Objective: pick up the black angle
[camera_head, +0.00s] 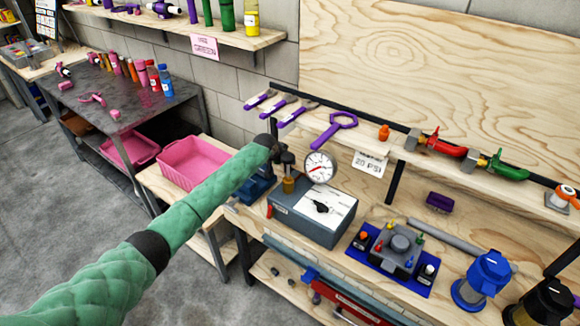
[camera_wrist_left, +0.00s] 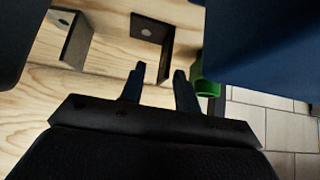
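In the left wrist view, two black angle pieces lie against pale wood. One (camera_wrist_left: 152,32) is just beyond my fingertips, slightly left of centre, with a hole in its plate. The other (camera_wrist_left: 73,38) is farther left. My left gripper (camera_wrist_left: 160,75) is open, its two dark fingers apart with nothing between them. The nearer angle is ahead of the fingers; I cannot tell whether they touch. In the head view, my green-sleeved left arm reaches to the workbench, its dark end by the pressure gauge (camera_head: 320,167). I cannot make out the angles there. My right gripper is not in view.
A green cylinder (camera_wrist_left: 207,84) is close to the right finger, and a large blue part fills the upper right of the wrist view. A grey box (camera_head: 312,217) and pink bin (camera_head: 193,163) flank the arm's end. Purple-handled tools hang behind.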

